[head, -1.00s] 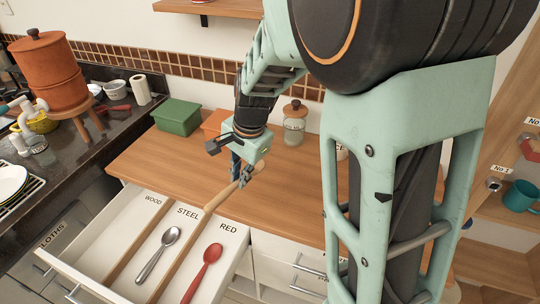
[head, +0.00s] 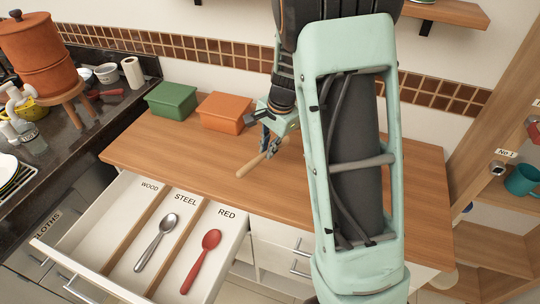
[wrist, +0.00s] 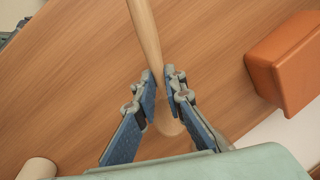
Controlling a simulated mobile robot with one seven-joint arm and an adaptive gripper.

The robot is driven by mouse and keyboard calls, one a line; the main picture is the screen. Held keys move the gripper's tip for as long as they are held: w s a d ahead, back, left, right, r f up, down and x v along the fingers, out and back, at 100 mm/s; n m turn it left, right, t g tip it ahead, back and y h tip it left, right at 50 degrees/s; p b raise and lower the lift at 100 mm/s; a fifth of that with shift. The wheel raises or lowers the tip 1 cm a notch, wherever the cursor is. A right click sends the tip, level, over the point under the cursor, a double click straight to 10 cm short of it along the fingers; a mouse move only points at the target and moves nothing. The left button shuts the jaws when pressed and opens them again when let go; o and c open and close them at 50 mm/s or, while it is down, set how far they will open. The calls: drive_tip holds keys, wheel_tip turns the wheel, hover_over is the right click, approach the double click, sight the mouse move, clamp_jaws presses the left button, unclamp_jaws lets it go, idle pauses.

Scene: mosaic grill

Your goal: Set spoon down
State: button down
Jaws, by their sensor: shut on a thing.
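My gripper (head: 270,146) is shut on the wooden spoon (head: 252,165). In the head view the spoon's pale handle sticks out toward the lower left, over the wooden counter (head: 165,150). In the wrist view the gripper (wrist: 162,80) pinches the spoon (wrist: 146,40), with the handle running up and the head end behind the fingers, partly hidden. I cannot tell whether the spoon touches the counter. The open drawer (head: 75,262) in front has sections marked WOOD, STEEL and RED. The WOOD section shows no spoon.
A steel spoon (head: 157,240) and a red spoon (head: 201,260) lie in their sections. A green box (head: 171,101) and an orange box (head: 224,113) stand at the back of the counter; the orange one also shows in the wrist view (wrist: 290,65). The counter's left part is clear.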

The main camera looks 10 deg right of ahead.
sight(268, 164)
drive_tip(key=shift+w+d+f, duration=0.15)
drive_tip(key=shift+d+f, duration=0.15)
drive_tip(key=shift+f, duration=0.1)
drive_tip(key=f, duration=0.3)
drive_tip(key=shift+w+d+f, duration=0.1)
drive_tip(key=shift+w+d, duration=0.05)
drive_tip(key=shift+d, duration=0.1)
drive_tip(key=shift+f, duration=0.25)
drive_tip(key=shift+f, duration=0.1)
drive_tip(key=shift+f, duration=0.15)
drive_tip(key=c, duration=2)
unclamp_jaws()
drive_tip(key=shift+r, duration=0.25)
drive_tip(key=v, duration=1.2)
drive_tip(key=shift+w+a+p, duration=0.1)
drive_tip(key=shift+p, duration=0.25)
